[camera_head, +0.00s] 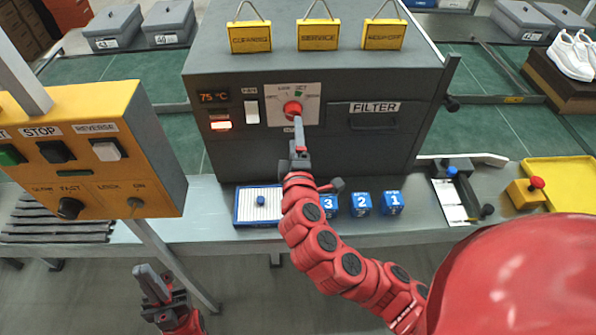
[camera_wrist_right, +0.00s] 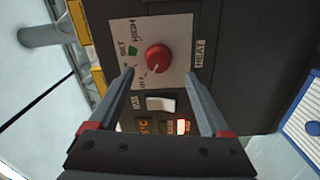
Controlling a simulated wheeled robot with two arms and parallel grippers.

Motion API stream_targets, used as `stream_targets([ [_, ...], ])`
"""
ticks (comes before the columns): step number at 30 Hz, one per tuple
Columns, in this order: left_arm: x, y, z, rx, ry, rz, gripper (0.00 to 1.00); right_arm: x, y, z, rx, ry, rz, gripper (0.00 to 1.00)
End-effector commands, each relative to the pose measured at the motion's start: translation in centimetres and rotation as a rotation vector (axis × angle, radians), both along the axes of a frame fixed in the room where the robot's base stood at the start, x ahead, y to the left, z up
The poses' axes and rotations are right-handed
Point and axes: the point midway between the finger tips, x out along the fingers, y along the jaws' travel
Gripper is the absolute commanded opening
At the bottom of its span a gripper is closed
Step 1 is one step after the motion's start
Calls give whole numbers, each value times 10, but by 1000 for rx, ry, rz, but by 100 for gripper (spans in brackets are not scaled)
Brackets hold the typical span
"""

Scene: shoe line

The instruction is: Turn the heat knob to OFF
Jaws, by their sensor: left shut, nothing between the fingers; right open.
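The red heat knob (camera_head: 292,108) sits on a white dial plate (camera_head: 312,90) on the dark grey machine front. In the right wrist view the knob (camera_wrist_right: 158,58) lies ahead of the fingers, with the green SET mark (camera_wrist_right: 132,51) to its left. A small pale mark shows low on the knob; its exact setting is hard to read. My right gripper (camera_wrist_right: 160,76) is open, its fingers spread toward the knob's two sides; contact cannot be told. In the head view it partly covers the plate's lower edge. My left gripper (camera_head: 152,284) is shut and empty, low at the left.
A display (camera_head: 213,97) reads 75 °C, beside a white rocker switch (camera_head: 251,111). The FILTER drawer (camera_head: 374,121) is right of the dial. Numbered blue cubes (camera_head: 361,204) and a blue-rimmed tray (camera_head: 241,219) stand below. A yellow control box (camera_head: 155,185) stands at left.

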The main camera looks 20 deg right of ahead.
Motion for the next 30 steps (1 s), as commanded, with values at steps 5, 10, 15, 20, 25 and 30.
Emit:
stream_targets([
  [5, 0, 0, 37, 0, -2, 0, 0, -35, 13, 7, 3, 12, 7, 82],
  [10, 0, 0, 58, 0, -2, 0, 0, -66, 22, 7, 0, 10, 8, 82],
  [15, 0, 0, 67, 0, -2, 0, 0, -89, 28, 4, 0, 7, 6, 82],
  [20, 0, 0, 71, 0, -2, 0, 0, -100, 29, 3, -1, 4, 3, 82],
  [25, 0, 0, 71, 0, -2, 0, 0, -103, 30, 2, 0, 2, 1, 82],
  [30, 0, 0, 71, 0, -2, 0, 0, -102, 29, 2, 0, 2, 0, 82],
])
